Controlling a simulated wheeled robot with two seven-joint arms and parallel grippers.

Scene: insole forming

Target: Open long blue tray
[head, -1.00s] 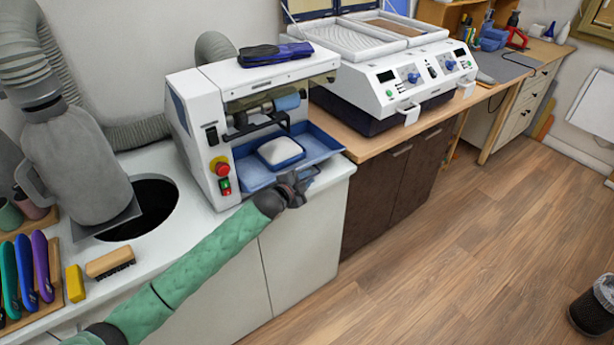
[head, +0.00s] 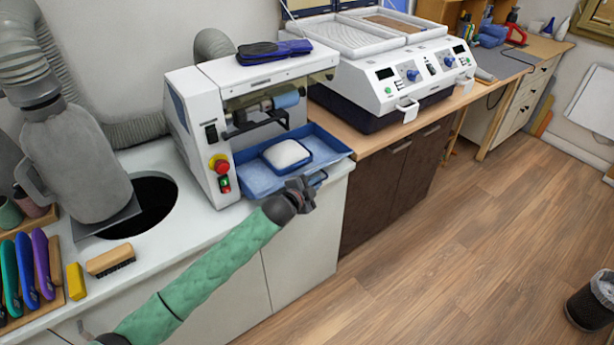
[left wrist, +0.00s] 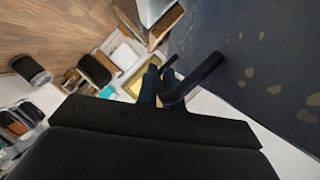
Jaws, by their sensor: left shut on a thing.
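The long blue tray (head: 335,150) juts out from the front of the white machine (head: 215,125), over the white counter's edge. A smaller blue tray (head: 270,152) with a white pad (head: 286,154) sits in it. My left gripper (head: 308,189) is at the tray's front, shut on its handle (head: 319,178). A dark speckled surface fills the upper right there. My right gripper is not in view.
A blue and black insole pair (head: 272,50) lies on top of the machine. A larger white machine (head: 395,75) stands to its right. A grey container (head: 75,165) and a brush (head: 110,262) are on the left.

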